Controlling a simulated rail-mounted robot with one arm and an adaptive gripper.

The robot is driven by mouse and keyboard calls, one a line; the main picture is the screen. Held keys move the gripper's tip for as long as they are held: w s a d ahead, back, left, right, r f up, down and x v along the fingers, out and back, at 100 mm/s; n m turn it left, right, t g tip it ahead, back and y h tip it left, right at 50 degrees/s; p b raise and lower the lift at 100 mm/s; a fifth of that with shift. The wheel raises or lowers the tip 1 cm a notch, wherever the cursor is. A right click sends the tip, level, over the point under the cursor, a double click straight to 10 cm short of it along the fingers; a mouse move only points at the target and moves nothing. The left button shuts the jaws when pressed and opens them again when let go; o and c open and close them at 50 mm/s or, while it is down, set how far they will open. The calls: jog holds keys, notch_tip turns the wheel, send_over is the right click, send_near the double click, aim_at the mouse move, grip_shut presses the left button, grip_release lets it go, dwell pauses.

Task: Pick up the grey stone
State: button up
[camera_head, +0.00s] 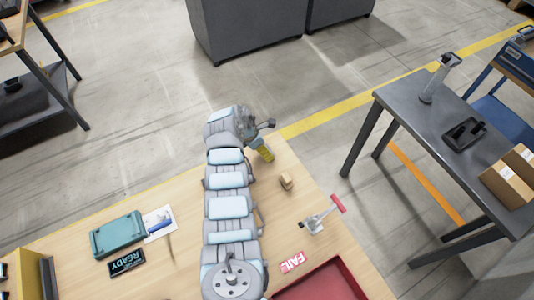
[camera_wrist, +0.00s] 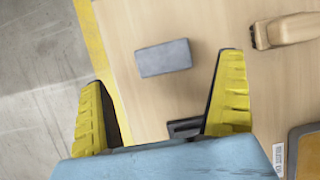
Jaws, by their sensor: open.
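The grey stone (camera_wrist: 164,58) is a plain rectangular block lying flat on the light wooden table top (camera_wrist: 150,20). It shows in the wrist view, just beyond and between the spread yellow fingertips, with bare wood around it. My gripper (camera_wrist: 163,68) is open and empty; it does not touch the stone as far as I can see. In the head view my gripper (camera_head: 264,152) hangs over the table near its far edge. I cannot make out the stone there; the arm or gripper may hide it.
A small wooden piece (camera_head: 286,181) lies near my gripper; it also shows in the wrist view (camera_wrist: 286,30). A clamp with a red handle (camera_head: 318,218), a FAIL sign (camera_head: 292,262) and a red tray (camera_head: 320,284) are nearer. A teal case (camera_head: 117,234) lies left.

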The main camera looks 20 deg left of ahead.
jog(key=shift+b+x, duration=1.25)
jog(key=shift+x, duration=1.1)
jog(key=shift+s+d, duration=0.1)
jog(key=shift+d, duration=0.15)
jog(key=shift+r, duration=0.1)
jog(key=c, duration=1.3)
jog(key=shift+c, duration=0.3)
